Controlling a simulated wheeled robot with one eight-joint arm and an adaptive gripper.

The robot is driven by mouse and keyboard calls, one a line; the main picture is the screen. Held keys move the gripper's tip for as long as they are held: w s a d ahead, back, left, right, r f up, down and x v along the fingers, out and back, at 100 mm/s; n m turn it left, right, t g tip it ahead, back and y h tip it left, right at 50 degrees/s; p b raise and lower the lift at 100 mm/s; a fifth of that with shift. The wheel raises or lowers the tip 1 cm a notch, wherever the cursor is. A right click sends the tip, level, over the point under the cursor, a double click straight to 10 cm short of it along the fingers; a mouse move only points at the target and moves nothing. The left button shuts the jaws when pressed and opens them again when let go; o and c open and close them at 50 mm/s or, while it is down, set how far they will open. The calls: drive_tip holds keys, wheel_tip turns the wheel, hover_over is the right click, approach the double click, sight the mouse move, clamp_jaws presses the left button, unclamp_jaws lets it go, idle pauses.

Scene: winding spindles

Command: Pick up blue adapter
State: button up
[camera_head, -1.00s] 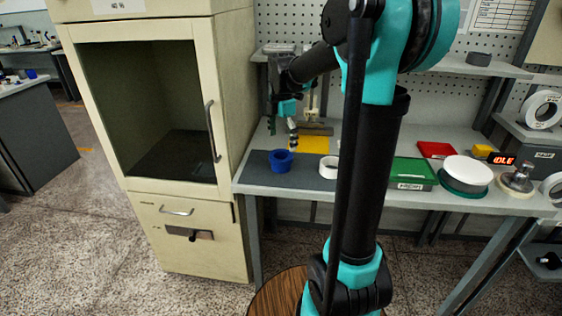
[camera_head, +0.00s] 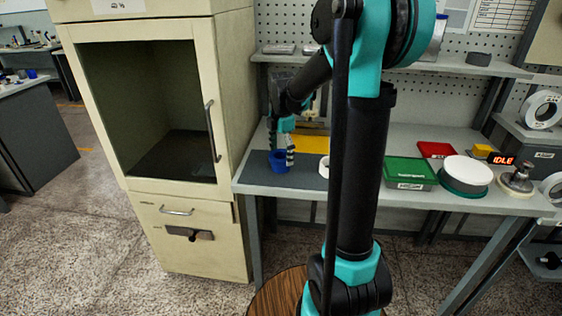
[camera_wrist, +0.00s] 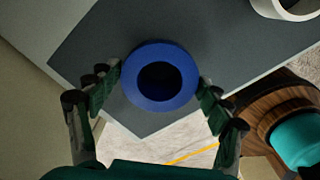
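The blue adapter (camera_head: 279,164), a ring with a dark central hole, sits on the dark grey mat (camera_head: 256,172) at the left end of the bench. In the wrist view the blue adapter (camera_wrist: 133,88) is seen from above near the centre. My gripper (camera_head: 281,154) points down at it, open. In the wrist view my gripper (camera_wrist: 159,79) has one finger on each side of the adapter, close to its rim; I cannot tell whether they touch it. In the head view a finger covers part of the adapter's right side.
A white ring (camera_head: 324,167) stands to the right, partly behind my arm; it also shows in the wrist view (camera_wrist: 289,13). A yellow plate (camera_head: 311,143) lies behind. A green box (camera_head: 410,170) is further right. A cream cabinet (camera_head: 232,90) borders the bench's left.

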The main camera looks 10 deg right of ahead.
drive_tip(key=c, duration=0.6)
